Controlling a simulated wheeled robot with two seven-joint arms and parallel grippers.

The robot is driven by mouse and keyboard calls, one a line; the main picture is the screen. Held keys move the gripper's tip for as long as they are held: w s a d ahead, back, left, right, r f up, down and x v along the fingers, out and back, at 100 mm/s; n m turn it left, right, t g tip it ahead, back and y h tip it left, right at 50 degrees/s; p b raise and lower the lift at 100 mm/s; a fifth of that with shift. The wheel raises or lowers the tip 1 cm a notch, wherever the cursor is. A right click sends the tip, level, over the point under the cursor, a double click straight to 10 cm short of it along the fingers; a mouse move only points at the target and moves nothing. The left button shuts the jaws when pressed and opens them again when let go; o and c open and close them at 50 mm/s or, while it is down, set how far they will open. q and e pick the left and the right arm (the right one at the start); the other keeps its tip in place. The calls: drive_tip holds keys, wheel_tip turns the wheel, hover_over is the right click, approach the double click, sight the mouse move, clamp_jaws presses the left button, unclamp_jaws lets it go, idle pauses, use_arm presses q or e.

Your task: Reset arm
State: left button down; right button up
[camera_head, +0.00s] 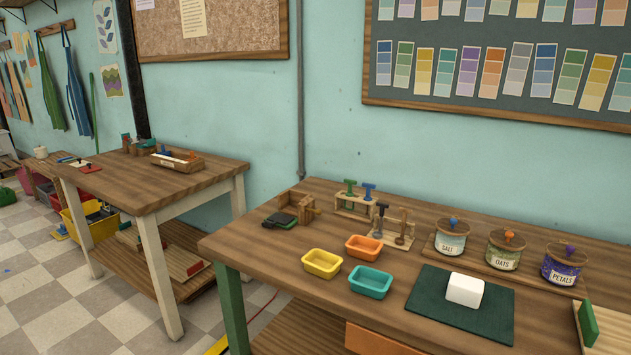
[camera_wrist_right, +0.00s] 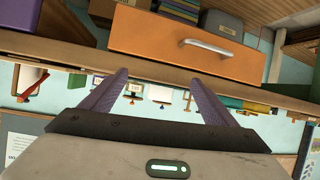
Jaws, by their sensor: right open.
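My right gripper (camera_wrist_right: 160,78) shows in the right wrist view with its two purple fingers spread apart and nothing between them. It is clear of the work table, with an orange drawer front (camera_wrist_right: 185,45) with a metal handle beyond the fingers. Neither gripper shows in the head view, and my left gripper is in no view. On the wooden work table (camera_head: 245,240) in the head view, a white block (camera_head: 465,289) rests on a dark green mat (camera_head: 440,313).
Yellow (camera_head: 322,264), orange (camera_head: 364,246) and teal (camera_head: 370,282) trays stand left of the mat. Jars labelled salt (camera_head: 451,241), oats (camera_head: 504,254) and petals (camera_head: 562,269) stand behind it. Stamps (camera_head: 381,222) stand on wooden racks. A second table (camera_head: 150,185) is at the left.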

drive_tip(key=s+a+f+n+g+y, duration=0.1)
drive_tip(key=s+a+f+n+y, duration=0.2)
drive_tip(key=s+a+f, duration=0.3)
drive_tip(key=s+a+f+n+g+y, duration=0.2)
drive_tip(key=s+a+f+y, duration=0.2)
drive_tip(key=s+f, duration=0.7)
drive_tip(key=shift+s+a+f+n+y, duration=0.3)
drive_tip(key=shift+s+a+n, duration=0.1)
drive_tip(key=shift+s+a, duration=0.5)
